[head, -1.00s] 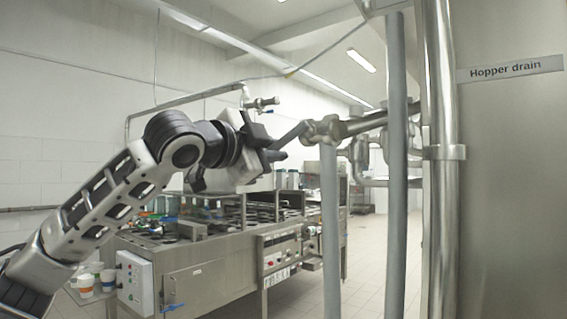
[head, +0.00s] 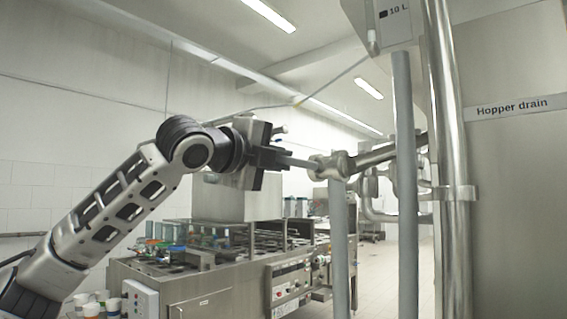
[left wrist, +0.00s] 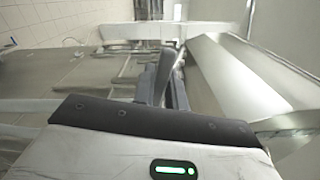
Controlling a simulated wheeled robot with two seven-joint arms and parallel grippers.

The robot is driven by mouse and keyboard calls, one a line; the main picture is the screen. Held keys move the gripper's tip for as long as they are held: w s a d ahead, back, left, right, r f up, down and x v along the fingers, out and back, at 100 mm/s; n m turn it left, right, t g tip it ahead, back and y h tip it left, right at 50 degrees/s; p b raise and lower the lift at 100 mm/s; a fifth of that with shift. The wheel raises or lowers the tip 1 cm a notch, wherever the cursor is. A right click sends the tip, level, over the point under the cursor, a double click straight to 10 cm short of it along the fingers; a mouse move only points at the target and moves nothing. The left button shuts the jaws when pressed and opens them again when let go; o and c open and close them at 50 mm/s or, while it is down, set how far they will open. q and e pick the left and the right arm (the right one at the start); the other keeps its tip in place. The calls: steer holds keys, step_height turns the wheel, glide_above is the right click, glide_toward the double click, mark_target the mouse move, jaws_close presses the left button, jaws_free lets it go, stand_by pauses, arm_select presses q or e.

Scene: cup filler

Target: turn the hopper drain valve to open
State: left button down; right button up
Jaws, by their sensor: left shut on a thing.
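The hopper drain valve (head: 332,165) is a metal fitting on a pipe left of the sign reading "Hopper drain" (head: 512,107). Its grey lever (head: 303,164) points left, nearly level and close to in line with the pipe beyond it. My left gripper (head: 278,159) is shut on the outer end of this lever, which its dark fingers partly hide. The left wrist view shows the dark fingers (left wrist: 160,88) around a grey bar beyond the wrist housing. My right gripper is not in view.
A steel filling machine (head: 210,285) with a box on top is behind and below my arm. White cups (head: 92,309) stand at the lower left.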

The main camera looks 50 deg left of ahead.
arm_select(q)
steer(key=shift+r+m, duration=0.15)
steer(key=shift+m, duration=0.15)
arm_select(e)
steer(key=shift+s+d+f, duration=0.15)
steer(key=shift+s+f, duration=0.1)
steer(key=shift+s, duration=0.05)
arm_select(q)
steer(key=c, duration=1.4)
jaws_free()
steer(key=shift+d, duration=0.1)
steer(key=shift+c, duration=0.2)
